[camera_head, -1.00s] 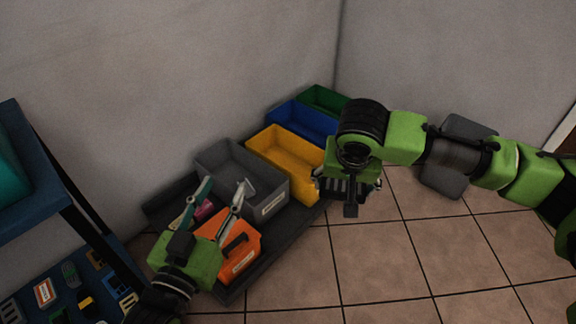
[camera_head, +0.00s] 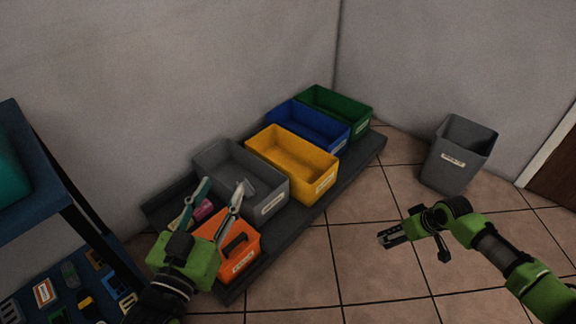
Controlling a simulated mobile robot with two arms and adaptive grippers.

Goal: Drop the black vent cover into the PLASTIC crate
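I cannot pick out the black vent cover in this view. Several open crates stand in a row on a dark low platform: grey (camera_head: 212,165), yellow (camera_head: 318,176), blue (camera_head: 335,138) and green (camera_head: 360,110). Their white labels are too small to read, so I cannot tell which is PLASTIC. My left gripper (camera_head: 222,184) is open, its two fingers spread in front of the grey crate, above the orange tool carrier. My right gripper (camera_head: 388,238) is over the tiled floor, right of the platform; I cannot tell whether it is open or holds anything.
The orange carrier (camera_head: 247,262) with a dark handle and a pink item (camera_head: 204,210) are at the platform's near end. A grey labelled bin (camera_head: 455,168) stands at right. A blue shelf (camera_head: 40,215) with small parts is at left. Floor tiles (camera_head: 340,265) are clear.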

